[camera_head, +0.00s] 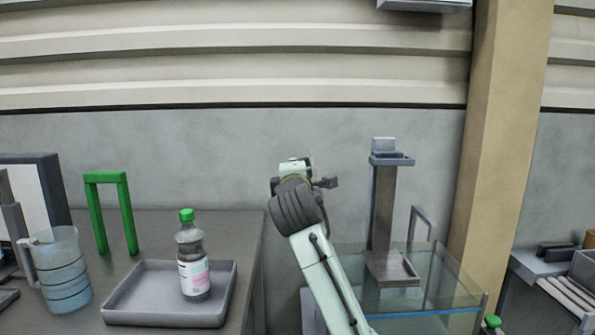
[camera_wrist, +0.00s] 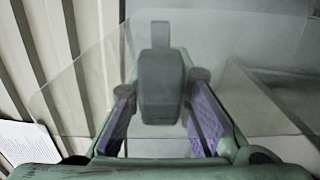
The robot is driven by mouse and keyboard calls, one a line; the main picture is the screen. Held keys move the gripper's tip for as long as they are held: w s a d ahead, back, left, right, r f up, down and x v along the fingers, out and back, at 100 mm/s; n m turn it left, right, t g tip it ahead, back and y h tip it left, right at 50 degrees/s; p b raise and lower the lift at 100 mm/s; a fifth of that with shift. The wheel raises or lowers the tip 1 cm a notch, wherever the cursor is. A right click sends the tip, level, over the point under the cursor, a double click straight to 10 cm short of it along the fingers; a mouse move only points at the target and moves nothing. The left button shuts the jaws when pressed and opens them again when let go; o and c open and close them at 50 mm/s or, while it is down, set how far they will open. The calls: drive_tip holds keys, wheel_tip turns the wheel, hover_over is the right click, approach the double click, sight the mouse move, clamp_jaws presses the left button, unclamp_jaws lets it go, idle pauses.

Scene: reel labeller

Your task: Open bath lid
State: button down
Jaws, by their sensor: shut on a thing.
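The bath (camera_head: 455,300) is a clear glass tank with a blue edge line, at the lower right of the head view. My gripper (camera_head: 322,182) is raised above and left of it. In the wrist view my gripper (camera_wrist: 163,100) has its purple-padded fingers either side of a grey block-like handle (camera_wrist: 160,75), and is shut on it. A clear sheet, seemingly the bath lid (camera_wrist: 80,85), spreads behind the handle. I cannot make the lid out clearly in the head view, and its tilt is uncertain.
A grey column stand (camera_head: 383,210) rises by the bath, beside a grey arched bar (camera_head: 421,212). On the left bench are a tray (camera_head: 140,310) with a green-capped bottle (camera_head: 192,262), a jug (camera_head: 62,270) and a green arch (camera_head: 128,215). A beige post (camera_head: 508,150) stands at right.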

drive_tip(key=shift+a+r, duration=0.1)
drive_tip(key=c, duration=1.5)
unclamp_jaws()
drive_tip(key=s, duration=1.2)
